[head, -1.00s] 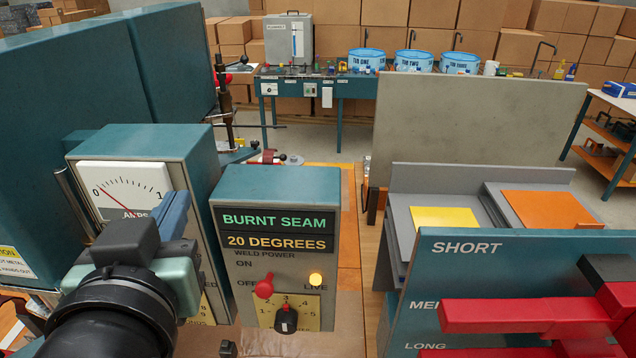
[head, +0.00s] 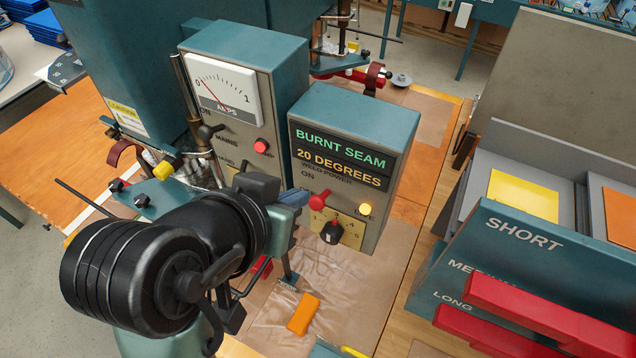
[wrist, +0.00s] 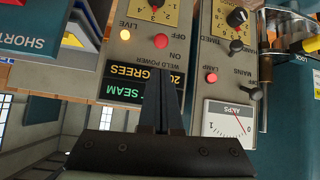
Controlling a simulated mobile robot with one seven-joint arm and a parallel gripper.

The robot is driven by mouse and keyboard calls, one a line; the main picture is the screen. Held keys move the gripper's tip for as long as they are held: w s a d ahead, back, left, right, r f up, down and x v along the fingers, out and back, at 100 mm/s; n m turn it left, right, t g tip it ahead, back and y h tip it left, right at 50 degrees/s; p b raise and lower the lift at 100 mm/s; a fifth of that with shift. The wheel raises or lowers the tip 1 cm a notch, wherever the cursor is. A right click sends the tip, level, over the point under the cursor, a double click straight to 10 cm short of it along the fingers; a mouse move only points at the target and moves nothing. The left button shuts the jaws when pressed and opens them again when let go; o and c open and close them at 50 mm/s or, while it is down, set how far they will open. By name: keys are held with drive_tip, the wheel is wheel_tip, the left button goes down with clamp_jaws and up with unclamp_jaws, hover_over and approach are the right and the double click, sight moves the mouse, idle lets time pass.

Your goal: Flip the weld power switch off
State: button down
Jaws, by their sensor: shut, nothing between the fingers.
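The weld power switch is a red ball lever (head: 319,198) on the front of the teal and grey BURNT SEAM box (head: 350,101). Its ball appears to hang downward, near the OFF label. It also shows in the wrist view (wrist: 152,46), beside the ON and OFF labels. The LIVE lamp (head: 365,209) to its right looks lit yellow. My gripper (head: 297,197) is in front of the boxes, left of the switch in the head picture; depth is hard to judge. In the wrist view its narrow dark fingers (wrist: 162,90) are together, empty, and appear apart from the ball.
A dial knob (head: 331,232) is just below the switch. The amps meter box (head: 226,91) with a red lamp (head: 260,146) stands left. A SHORT/LONG panel (head: 525,236) with red bars is at right. An orange block (head: 303,314) lies on the clear sheet below.

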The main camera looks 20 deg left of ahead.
sight(321, 199)
drive_tip(key=p+x, duration=0.1)
drive_tip(key=x, duration=0.8)
drive_tip(key=shift+w+f, duration=0.1)
drive_tip(key=shift+f, duration=0.05)
